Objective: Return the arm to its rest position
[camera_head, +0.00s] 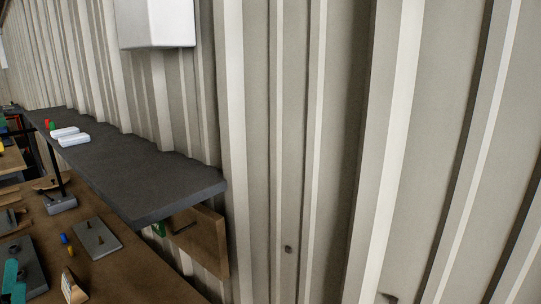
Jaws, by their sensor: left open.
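I can make out neither of my grippers nor an arm in the head view. The view is mostly a ribbed, pale grey metal wall (335,150). A dark grey shelf (150,182) runs along it on the left, above a brown workbench (130,278). At the lower left edge a teal piece (11,281) shows against a dark grey block; I cannot tell what it is.
Two white pieces (73,140) and small red and green items lie on the shelf. A white box (156,22) hangs on the wall. A grey plate (96,239) and a wooden piece (73,288) are on the bench. A wooden panel (198,240) is under the shelf.

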